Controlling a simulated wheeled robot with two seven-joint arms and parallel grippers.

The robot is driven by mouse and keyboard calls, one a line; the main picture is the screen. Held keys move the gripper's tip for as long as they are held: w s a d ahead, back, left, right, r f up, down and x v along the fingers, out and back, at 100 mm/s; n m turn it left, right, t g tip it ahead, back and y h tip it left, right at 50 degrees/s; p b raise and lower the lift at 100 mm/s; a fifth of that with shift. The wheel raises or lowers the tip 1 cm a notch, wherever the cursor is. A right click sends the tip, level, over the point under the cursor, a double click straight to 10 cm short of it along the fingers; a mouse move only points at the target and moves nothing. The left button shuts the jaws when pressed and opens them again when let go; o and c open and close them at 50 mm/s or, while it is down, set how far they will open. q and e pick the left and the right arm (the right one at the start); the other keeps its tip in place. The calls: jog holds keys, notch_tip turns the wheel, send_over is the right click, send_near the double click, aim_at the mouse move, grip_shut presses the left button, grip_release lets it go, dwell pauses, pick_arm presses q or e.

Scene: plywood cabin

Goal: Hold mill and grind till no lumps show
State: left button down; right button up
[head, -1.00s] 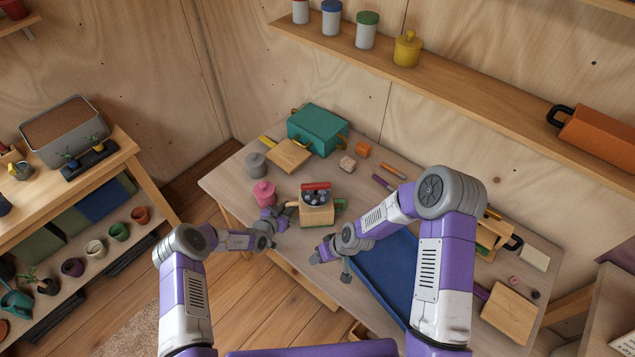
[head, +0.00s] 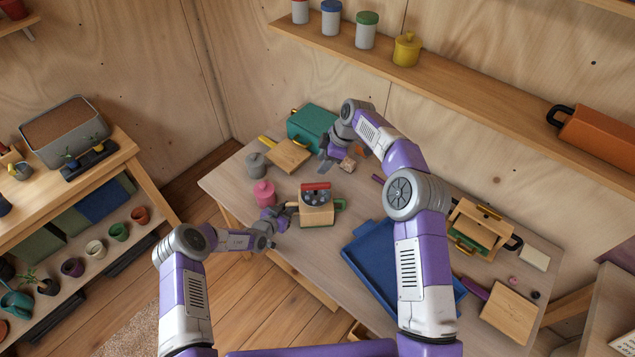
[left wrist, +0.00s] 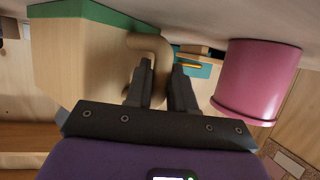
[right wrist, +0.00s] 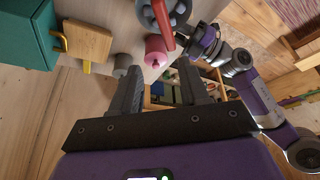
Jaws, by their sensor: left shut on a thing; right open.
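The mill (head: 317,216) is a light wooden box with a grey bowl on top, a red crank bar (head: 316,186) across it and a green part at its right side. Dark and pale bits show in the bowl, too small to tell apart. My left gripper (head: 284,214) is shut on the mill's tan side handle (left wrist: 158,50), at the mill's left. My right gripper (head: 328,160) is open and empty, behind the mill near the teal box. The bowl (right wrist: 174,14) and the red crank also show at the top of the right wrist view.
A pink canister (head: 264,193) and a grey one (head: 256,165) stand left of the mill. Behind are a wooden board (head: 289,156), the teal box (head: 309,122) and a small speckled block (head: 347,164). A blue tray (head: 385,262) lies to the right.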

aim_at(316, 184)
jog(key=shift+n+g, duration=0.4)
jog(key=shift+n, duration=0.2)
jog(key=x, duration=0.3)
jog(key=d+x, duration=0.1)
jog(key=x, duration=0.6)
jog(key=shift+s+d+f, duration=0.3)
jog(key=shift+d+f, duration=0.05)
jog(key=shift+d, duration=0.05)
jog(key=shift+c, duration=0.2)
grip_shut()
